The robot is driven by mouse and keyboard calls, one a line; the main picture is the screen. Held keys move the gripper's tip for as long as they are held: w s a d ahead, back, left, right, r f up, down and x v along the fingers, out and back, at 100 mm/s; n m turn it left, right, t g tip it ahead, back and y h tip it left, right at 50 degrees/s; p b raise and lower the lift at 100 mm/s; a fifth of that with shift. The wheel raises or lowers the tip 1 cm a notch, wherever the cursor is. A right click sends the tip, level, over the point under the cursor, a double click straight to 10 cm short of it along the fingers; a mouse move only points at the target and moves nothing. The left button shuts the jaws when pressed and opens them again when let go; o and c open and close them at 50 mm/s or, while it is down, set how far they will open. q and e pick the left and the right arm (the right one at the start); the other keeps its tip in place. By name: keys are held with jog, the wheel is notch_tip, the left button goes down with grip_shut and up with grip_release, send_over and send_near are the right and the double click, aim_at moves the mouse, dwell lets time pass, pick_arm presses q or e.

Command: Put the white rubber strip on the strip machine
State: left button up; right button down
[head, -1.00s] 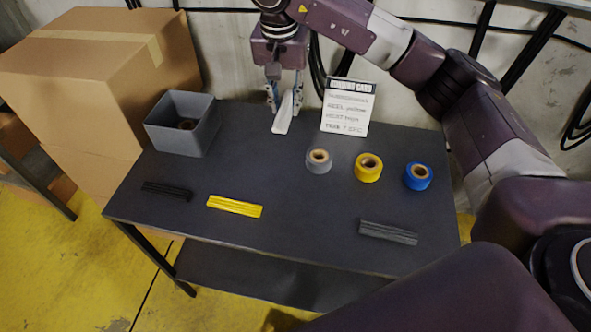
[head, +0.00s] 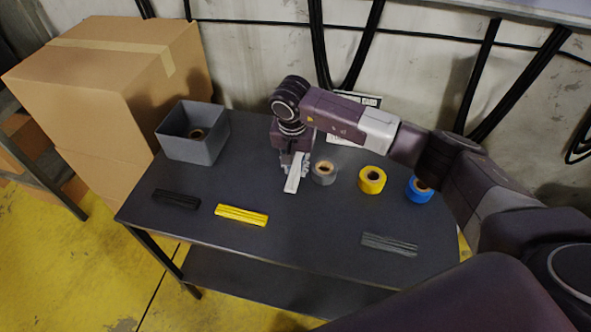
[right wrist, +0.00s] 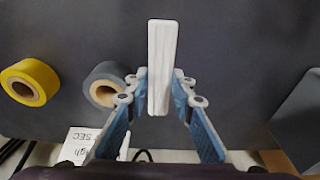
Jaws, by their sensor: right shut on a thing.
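The white rubber strip (head: 292,182) is held by my right gripper (head: 294,165) over the dark table, just left of the grey tape roll. In the right wrist view the white strip (right wrist: 162,50) stands lengthwise between the two blue-padded fingers of the right gripper (right wrist: 160,85), which are closed around its lower part. I cannot tell whether the strip touches the table. My left gripper is not in view. I see no strip machine in either view.
A grey tape roll (head: 324,179), a yellow roll (head: 371,188) and a blue roll (head: 418,197) stand on the table (head: 310,225). Black (head: 176,200), yellow (head: 241,217) and grey strips (head: 389,244) lie nearer the front. A grey bin (head: 190,150) stands back left, beside cardboard boxes (head: 100,90).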

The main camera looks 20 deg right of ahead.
jog(key=shift+f, duration=1.2)
jog(key=shift+f, duration=0.2)
jog(key=c, duration=1.7)
grip_release()
jog(key=shift+o, duration=0.2)
jog(key=shift+r, duration=0.15)
